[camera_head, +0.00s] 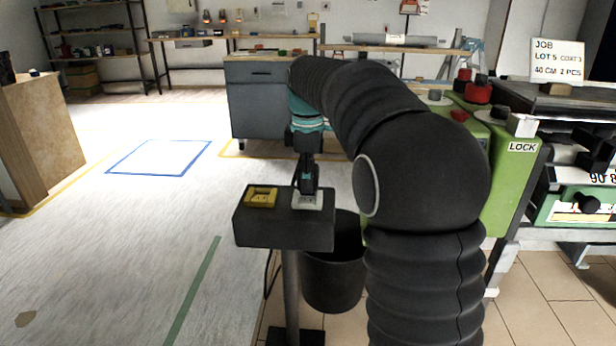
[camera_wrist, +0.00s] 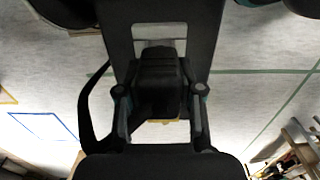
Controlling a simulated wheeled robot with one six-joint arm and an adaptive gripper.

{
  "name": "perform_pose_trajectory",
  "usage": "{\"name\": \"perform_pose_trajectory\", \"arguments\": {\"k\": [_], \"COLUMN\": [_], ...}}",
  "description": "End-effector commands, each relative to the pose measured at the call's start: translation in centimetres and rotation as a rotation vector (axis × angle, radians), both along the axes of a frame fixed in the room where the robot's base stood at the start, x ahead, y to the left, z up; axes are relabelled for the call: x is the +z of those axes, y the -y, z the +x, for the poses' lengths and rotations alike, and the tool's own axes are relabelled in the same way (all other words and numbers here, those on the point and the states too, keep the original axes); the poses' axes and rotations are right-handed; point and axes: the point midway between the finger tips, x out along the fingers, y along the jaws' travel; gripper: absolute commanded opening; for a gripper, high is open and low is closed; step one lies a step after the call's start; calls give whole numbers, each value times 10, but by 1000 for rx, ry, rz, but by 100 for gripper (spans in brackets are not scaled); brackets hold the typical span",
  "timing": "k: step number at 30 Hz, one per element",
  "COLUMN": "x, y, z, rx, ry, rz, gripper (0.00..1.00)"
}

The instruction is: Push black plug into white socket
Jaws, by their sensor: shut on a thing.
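The white socket (camera_head: 307,203) sits on the right part of a small dark stand top in the head view. My gripper (camera_head: 308,188) points down right above the socket, shut on the black plug. The plug is hard to tell from the dark fingers in the head view. In the wrist view the black plug (camera_wrist: 158,82) sits between the two fingers of my gripper (camera_wrist: 160,108). The contact between plug and socket is hidden, so I cannot tell how deep the plug sits.
A yellow socket-like piece (camera_head: 261,197) lies left of the white socket on the dark stand (camera_head: 285,229). A black bin (camera_head: 334,280) stands behind the post. A green machine (camera_head: 512,185) is at the right. The floor to the left is clear.

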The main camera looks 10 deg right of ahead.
Motion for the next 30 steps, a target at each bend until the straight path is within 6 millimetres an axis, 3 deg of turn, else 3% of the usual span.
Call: {"name": "perform_pose_trajectory", "arguments": {"k": [30], "x": [-21], "y": [0], "z": [0], "rx": [0], "ry": [0], "rz": [0], "gripper": [0]}}
